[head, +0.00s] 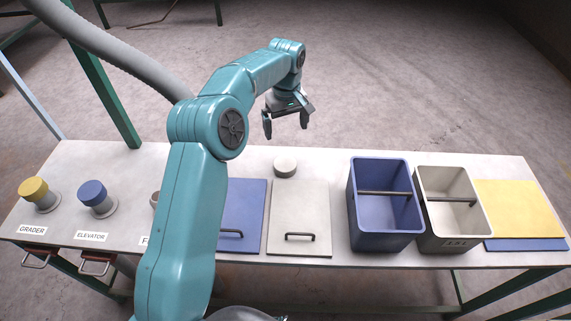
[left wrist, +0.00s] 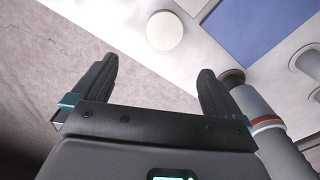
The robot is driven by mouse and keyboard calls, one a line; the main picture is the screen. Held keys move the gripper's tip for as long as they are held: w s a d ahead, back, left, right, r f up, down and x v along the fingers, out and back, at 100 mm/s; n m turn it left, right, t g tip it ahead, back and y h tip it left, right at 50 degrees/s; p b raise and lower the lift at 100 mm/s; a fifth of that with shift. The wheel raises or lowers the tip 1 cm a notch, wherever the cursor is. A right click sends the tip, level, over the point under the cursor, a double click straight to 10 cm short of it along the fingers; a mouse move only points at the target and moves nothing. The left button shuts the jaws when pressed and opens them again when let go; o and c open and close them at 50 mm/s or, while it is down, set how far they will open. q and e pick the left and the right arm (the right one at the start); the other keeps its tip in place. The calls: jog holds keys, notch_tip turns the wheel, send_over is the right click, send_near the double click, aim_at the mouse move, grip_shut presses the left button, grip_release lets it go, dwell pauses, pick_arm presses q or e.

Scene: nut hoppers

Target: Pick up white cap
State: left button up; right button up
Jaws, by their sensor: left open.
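The white cap (head: 285,166) is a short round piece standing on the table near its back edge, behind the blue and grey lids. It also shows in the left wrist view as a pale disc (left wrist: 165,31), beyond and between the fingertips. My left gripper (head: 287,130) is open and empty, with its fingers pointing down. It appears above and behind the cap and apart from it. In the left wrist view its two fingers (left wrist: 157,68) are spread wide. My right gripper is not in view.
A blue lid (head: 244,208) and a grey lid (head: 298,222) with dark handles lie in front. A blue bin (head: 385,241) and a beige bin (head: 455,243) stand right. Yellow (head: 34,189) and blue (head: 92,192) capped pieces stand left. My left arm hides part of the table.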

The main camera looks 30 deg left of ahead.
pick_arm(q)
send_over(285, 163)
jog(key=w, duration=0.1)
jog(key=f, duration=0.8)
jog(key=shift+a, duration=0.25)
jog(key=shift+s+d+f, duration=0.1)
jog(key=shift+f, duration=0.25)
jog(key=shift+s+d, duration=0.15)
jog(key=shift+s, duration=0.1)
jog(key=shift+s+f+p, duration=0.15)
jog(key=shift+f+p, duration=0.2)
jog(key=shift+p, duration=0.05)
notch_tip(285, 163, down, 4)
jog(key=shift+f+p, duration=0.15)
jog(key=shift+p, duration=0.4)
jog(key=shift+s+f, duration=0.1)
jog(key=shift+f, duration=0.1)
jog(key=shift+f, duration=0.1)
jog(key=c, duration=0.7)
jog(key=shift+c, duration=1.2)
